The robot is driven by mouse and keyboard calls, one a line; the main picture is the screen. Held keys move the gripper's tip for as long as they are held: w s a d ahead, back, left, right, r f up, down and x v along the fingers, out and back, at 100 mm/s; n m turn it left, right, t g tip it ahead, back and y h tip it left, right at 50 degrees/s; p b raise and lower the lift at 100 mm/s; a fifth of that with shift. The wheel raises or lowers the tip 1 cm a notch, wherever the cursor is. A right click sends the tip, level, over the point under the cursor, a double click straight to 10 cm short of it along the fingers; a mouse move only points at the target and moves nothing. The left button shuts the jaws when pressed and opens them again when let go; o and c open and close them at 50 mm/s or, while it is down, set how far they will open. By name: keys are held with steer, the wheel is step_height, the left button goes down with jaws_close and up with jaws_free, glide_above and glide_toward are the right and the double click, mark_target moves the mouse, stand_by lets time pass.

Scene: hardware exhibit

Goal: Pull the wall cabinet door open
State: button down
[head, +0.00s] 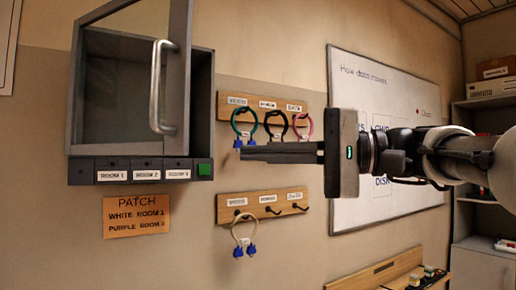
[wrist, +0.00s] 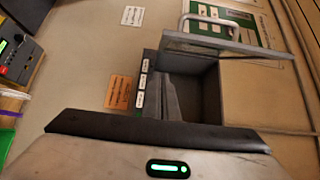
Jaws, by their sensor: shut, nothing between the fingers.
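The grey wall cabinet (head: 203,105) hangs at the left in the head view; its dark inside shows in the wrist view (wrist: 210,90). Its glass door (head: 178,75) stands partly open, swung out from the box; the wrist view shows the door (wrist: 230,46) apart from the opening. A silver bar handle (head: 155,88) is on the door and also shows in the wrist view (wrist: 208,21). My gripper (head: 243,153) is shut and empty, right of the cabinet's lower edge and apart from the handle.
Below the cabinet are a strip labelled with rooms (head: 130,172), a green square (head: 204,169) and an orange patch note (head: 137,216). An upper hook rack (head: 224,110) with coloured cable loops sits behind my gripper. A lower rack (head: 230,210) holds another loop. A whiteboard (head: 390,85) is at right.

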steer(key=s+a, duration=0.2)
steer(key=a, duration=0.8)
steer(key=shift+a, duration=0.1)
